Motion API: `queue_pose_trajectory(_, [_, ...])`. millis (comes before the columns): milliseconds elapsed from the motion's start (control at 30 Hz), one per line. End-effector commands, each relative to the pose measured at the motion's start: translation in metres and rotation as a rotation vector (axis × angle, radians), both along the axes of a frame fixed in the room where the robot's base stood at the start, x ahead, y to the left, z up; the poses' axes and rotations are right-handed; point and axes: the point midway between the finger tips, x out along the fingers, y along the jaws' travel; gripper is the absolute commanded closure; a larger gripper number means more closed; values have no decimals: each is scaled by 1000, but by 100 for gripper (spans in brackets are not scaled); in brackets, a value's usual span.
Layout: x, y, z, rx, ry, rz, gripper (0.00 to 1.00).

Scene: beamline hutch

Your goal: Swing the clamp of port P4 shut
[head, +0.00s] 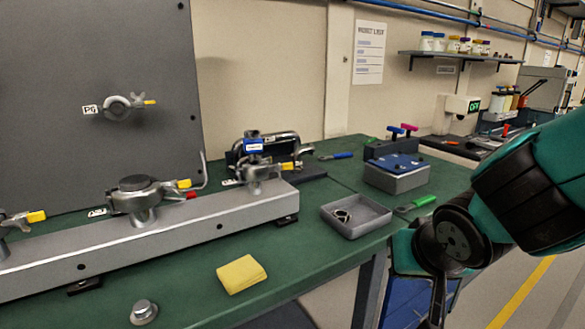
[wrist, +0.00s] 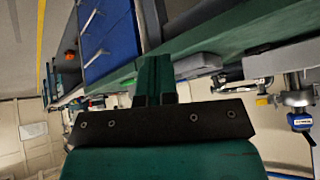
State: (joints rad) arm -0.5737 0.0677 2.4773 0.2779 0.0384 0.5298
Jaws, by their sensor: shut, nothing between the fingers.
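A grey manifold bar (head: 190,232) lies along the bench with several clamped ports. The left port (head: 8,224) is cut by the picture edge and has a yellow-tipped clamp. The middle port (head: 137,196) has a wide cap and yellow and red tips beside it. The right port (head: 262,172) carries a blue-labelled fitting and a yellow-tipped clamp. The bar's port labels are too small to read, so I cannot tell which is P4. My gripper (wrist: 155,80) is shut and empty in the wrist view, away from the ports; the fittings show there at the far right.
A panel (head: 60,80) with another clamped port (head: 118,107) stands behind. A yellow cloth (head: 240,274), a round metal cap (head: 143,312), a grey tray (head: 356,217) and a green-handled tool (head: 416,203) lie on the bench (head: 310,255).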

Motion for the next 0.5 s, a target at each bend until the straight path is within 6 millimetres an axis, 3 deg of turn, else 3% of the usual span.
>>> queue_pose_trajectory(100, [53, 18, 11, -39, -337, -68, 100])
queue_pose_trajectory(200, [75, 51, 34, -19, -603, -7, 100])
queue_pose_trajectory(400, [71, 122, 64, 60, -897, 225, 100])
queue_pose_trajectory(500, [66, 140, 70, 83, -947, 292, 100])
